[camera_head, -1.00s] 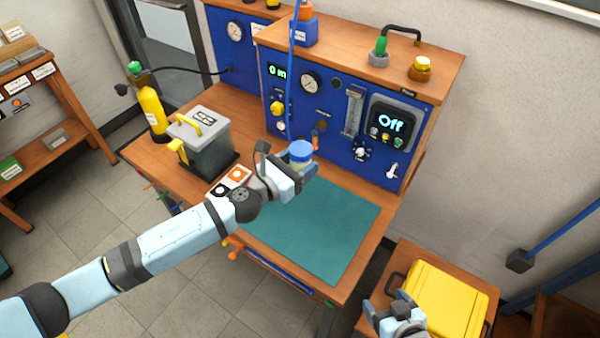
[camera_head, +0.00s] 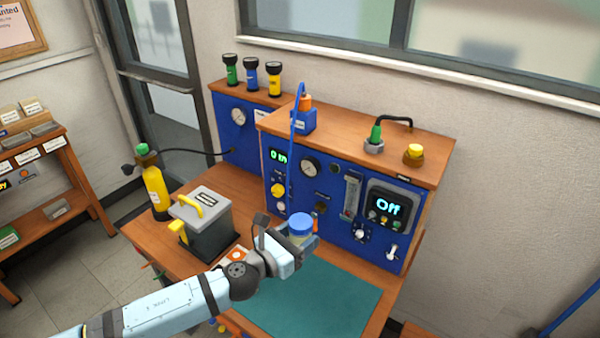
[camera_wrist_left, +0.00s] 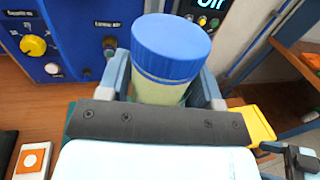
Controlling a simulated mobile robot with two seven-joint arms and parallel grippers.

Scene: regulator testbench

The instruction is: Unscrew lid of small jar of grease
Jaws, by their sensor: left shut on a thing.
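The small jar of grease (camera_head: 301,239) has a wide blue lid (camera_head: 301,224) and a clear body with pale yellow contents. My left gripper (camera_head: 297,246) is shut on the jar and holds it upright above the bench. In the left wrist view the jar body (camera_wrist_left: 158,92) sits between the two fingers, and the lid (camera_wrist_left: 171,45) rises clear above them. The lid is on the jar. My right gripper (camera_wrist_left: 298,158) shows partly at the lower right of the left wrist view; its jaws are unclear. It is outside the head view.
A green mat (camera_head: 320,300) covers the bench front. The blue regulator panel (camera_head: 335,235) stands behind the jar, with knobs and gauges. A grey box with a yellow handle (camera_head: 207,225) and a yellow cylinder (camera_head: 156,190) stand at left. A yellow case (camera_wrist_left: 252,125) is partly visible.

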